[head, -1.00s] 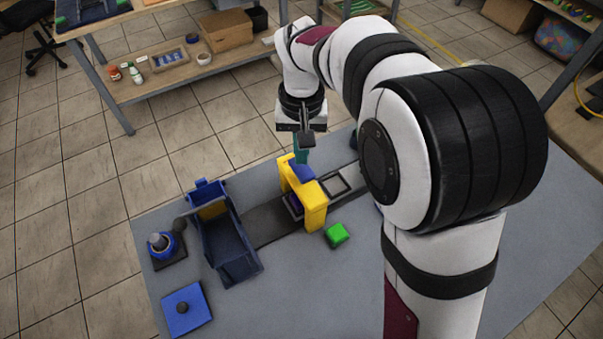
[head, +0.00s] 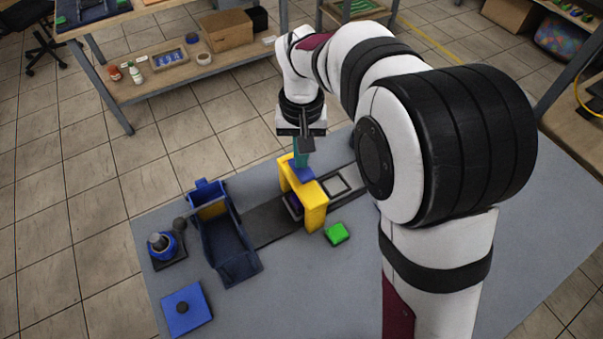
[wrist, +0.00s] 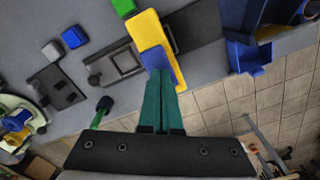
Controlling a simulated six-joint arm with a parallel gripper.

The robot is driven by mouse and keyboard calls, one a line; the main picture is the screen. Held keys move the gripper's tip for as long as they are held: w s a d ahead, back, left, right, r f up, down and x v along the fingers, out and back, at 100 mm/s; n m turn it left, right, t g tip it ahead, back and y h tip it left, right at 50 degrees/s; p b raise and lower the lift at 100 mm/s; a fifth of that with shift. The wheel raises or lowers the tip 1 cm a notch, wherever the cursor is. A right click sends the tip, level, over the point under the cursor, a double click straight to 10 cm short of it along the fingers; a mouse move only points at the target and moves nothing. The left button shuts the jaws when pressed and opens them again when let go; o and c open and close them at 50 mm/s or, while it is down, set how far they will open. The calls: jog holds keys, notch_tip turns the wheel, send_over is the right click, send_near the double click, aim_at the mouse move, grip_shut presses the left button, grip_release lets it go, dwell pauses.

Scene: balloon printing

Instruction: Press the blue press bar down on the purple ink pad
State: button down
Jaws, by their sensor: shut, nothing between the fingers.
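The blue press bar (head: 302,174) sits in the yellow press frame (head: 315,206). In the wrist view the bar (wrist: 155,58) overlaps the frame (wrist: 149,27). My gripper (head: 300,164) is shut and empty, its teal fingers pointing down at the bar. In the wrist view the fingertips (wrist: 158,76) meet the bar's near edge; whether they touch it I cannot tell. The purple ink pad (head: 293,203) shows only as a dark purple patch beside the yellow frame, mostly hidden by it.
A green block (head: 337,233) lies close in front of the frame. A dark blue open bin (head: 232,262) stands to the left. A blue flat pad with a knob (head: 188,315) and a round blue item (head: 161,246) lie farther left. Free grey table lies front right.

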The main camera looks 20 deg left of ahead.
jog(key=shift+f, duration=1.3)
notch_tip(320, 180, up, 12)
jog(key=shift+f, duration=0.2)
jog(key=s+d+r+m, duration=0.1)
jog(key=s+d+m, duration=0.2)
jog(key=s+d, duration=0.65)
jog(key=s+d+f+m+y, duration=0.1)
jog(key=s+d+f+m, duration=0.1)
jog(key=s+d, duration=0.2)
jog(key=s+d+f+m, duration=0.3)
jog(key=s+d, duration=0.1)
jog(key=s, duration=0.5)
jog(key=shift+d+f+m+y, duration=0.15)
jog(key=shift+f+m+y, duration=0.15)
jog(key=shift+f+y, duration=0.1)
